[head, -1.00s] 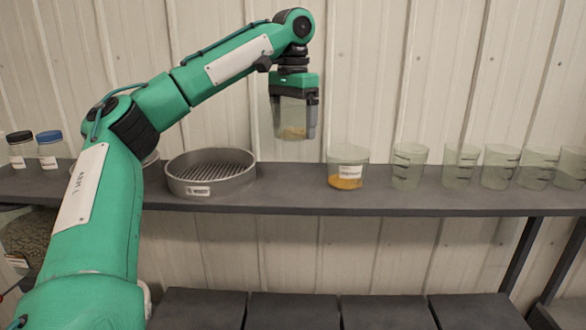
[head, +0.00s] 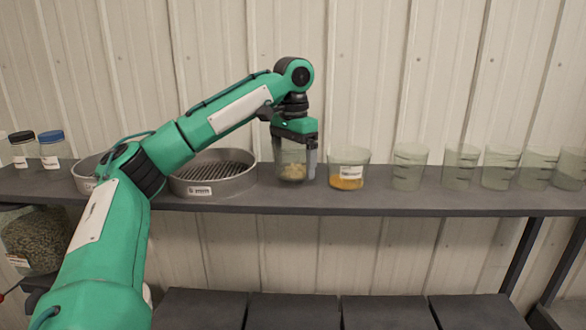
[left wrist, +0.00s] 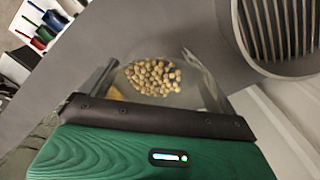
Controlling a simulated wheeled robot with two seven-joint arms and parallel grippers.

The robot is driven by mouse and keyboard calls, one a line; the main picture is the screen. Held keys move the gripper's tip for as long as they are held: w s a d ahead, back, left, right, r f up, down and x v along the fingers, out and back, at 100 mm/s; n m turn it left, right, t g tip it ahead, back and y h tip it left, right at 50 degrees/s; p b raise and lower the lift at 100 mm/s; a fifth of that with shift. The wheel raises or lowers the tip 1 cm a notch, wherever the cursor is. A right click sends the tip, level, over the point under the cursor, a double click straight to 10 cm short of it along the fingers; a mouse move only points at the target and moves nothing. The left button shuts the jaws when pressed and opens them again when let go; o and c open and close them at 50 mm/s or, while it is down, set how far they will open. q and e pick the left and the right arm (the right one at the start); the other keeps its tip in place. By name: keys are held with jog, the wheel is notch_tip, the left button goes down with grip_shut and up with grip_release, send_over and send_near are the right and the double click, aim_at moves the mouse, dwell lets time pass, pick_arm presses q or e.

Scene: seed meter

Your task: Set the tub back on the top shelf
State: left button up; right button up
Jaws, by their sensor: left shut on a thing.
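My left gripper (head: 294,157) points down over the top shelf (head: 400,200) and is shut on a clear tub (head: 291,175) with pale seeds in its bottom. The tub is upright, at shelf height, between the round sieve and a tub of orange grain; I cannot tell whether its base touches the shelf. In the left wrist view the round pale seeds (left wrist: 153,77) show between the two fingers. My right gripper is not in view.
The metal sieve (head: 213,176) is close on the left. The tub of orange grain (head: 348,170) is close on the right. Several empty clear tubs (head: 409,167) stand further right. Lidded jars (head: 50,150) stand at the far left.

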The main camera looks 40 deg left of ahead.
pick_arm(q)
notch_tip(320, 180, down, 2)
jog(key=shift+w+f, duration=0.1)
dwell(0.4)
jog(key=shift+f, duration=0.1)
jog(key=o, duration=0.7)
jog(key=shift+c, duration=0.2)
notch_tip(320, 180, up, 12)
dwell(0.3)
